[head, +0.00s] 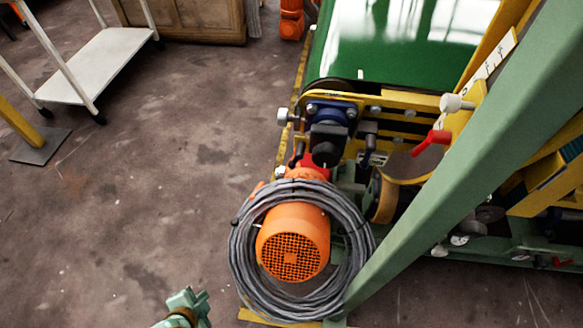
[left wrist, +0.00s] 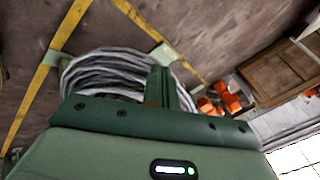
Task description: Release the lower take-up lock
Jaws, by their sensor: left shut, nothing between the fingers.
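My left gripper (head: 187,303) is at the bottom edge of the head view, over bare floor, left of and below the cable coil. Its fingers are shut and hold nothing; in the left wrist view the shut fingers (left wrist: 160,88) show before the coil. A red lever (head: 434,141) sits on the yellow side of the conveyor, below a white knob (head: 455,103). A smaller red part (head: 561,262) shows low at the right edge. I cannot tell which of these is the lower take-up lock. My left gripper is well apart from all of them. My right gripper is not in view.
A grey cable coil (head: 245,250) surrounds an orange motor (head: 293,238). A green diagonal beam (head: 470,150) crosses the conveyor side and hides part of it. The green belt (head: 400,50) lies behind. A white cart (head: 95,68) stands at left. The floor between is clear.

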